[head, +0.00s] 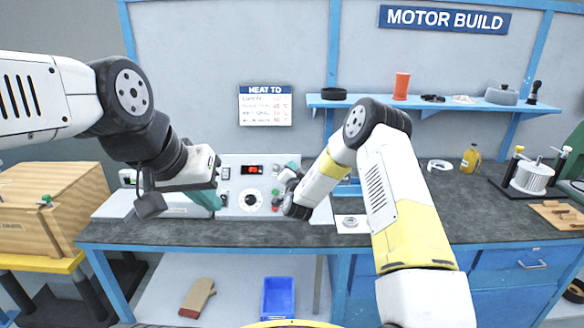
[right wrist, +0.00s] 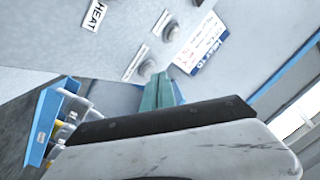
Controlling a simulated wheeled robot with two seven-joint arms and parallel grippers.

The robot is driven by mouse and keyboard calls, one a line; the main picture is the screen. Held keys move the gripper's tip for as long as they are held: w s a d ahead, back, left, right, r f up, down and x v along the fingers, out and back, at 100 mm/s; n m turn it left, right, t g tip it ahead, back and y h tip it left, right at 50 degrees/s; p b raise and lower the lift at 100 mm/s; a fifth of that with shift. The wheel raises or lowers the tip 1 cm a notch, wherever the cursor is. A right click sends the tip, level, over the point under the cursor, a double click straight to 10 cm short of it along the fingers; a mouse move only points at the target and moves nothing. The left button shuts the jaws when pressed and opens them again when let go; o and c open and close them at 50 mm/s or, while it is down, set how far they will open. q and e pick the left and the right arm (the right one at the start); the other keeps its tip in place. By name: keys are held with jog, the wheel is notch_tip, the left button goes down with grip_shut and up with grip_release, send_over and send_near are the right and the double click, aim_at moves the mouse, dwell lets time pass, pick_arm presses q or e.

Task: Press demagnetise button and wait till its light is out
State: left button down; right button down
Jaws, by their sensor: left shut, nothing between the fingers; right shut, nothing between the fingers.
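The grey control box (head: 237,180) stands on the bench against the wall, with a lit red display (head: 252,170), a black dial (head: 250,199) and small coloured buttons on its right side. My right gripper (head: 293,166) is shut and empty at the box's upper right. In the right wrist view its teal fingers (right wrist: 162,90) end close to a round grey button (right wrist: 148,68); I cannot tell if they touch. Another grey button (right wrist: 170,31) sits further along the panel. Their labels are too small to read, and I see no lit lamp there. My left gripper (head: 207,200) is shut at the box's left side.
A wooden crate (head: 45,205) stands at the left. A heat sign (head: 265,105) hangs above the box. Shelf items, a yellow bottle (head: 470,158) and a coil winder (head: 532,177) are to the right. A blue bin (head: 278,298) sits below the bench.

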jog(key=shift+w+f, duration=0.15)
dwell(0.6)
jog(key=shift+s+r, duration=0.55)
jog(key=shift+s+r, duration=1.75)
jog(key=shift+s, duration=0.05)
jog(key=shift+r, duration=0.1)
